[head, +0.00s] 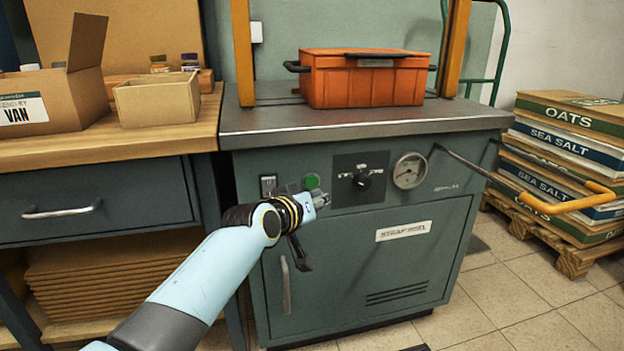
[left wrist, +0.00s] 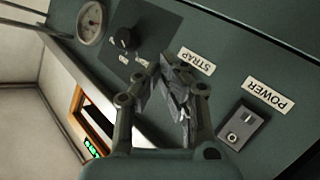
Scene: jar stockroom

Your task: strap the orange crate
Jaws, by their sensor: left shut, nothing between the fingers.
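The orange crate (head: 362,82) stands upright on the grey top of the strapping machine (head: 275,122), between the machine's two yellow-orange posts. No strap is visible around it. My left gripper (head: 322,198) is at the machine's front panel, just below the green button (head: 312,181). In the left wrist view its fingers (left wrist: 178,88) are shut and empty, beside the STRAP label (left wrist: 195,61); they seem to hide the button there. I cannot tell whether they touch the panel. The power switch (head: 268,186) is left of the button; it also shows in the left wrist view (left wrist: 240,127).
Right of the button are a black dial (head: 362,181) and a gauge (head: 409,170). A yellow-ended handle (head: 575,203) sticks out at the right. Sacks (head: 570,140) are stacked on a pallet. A workbench (head: 110,140) with cardboard boxes stands left.

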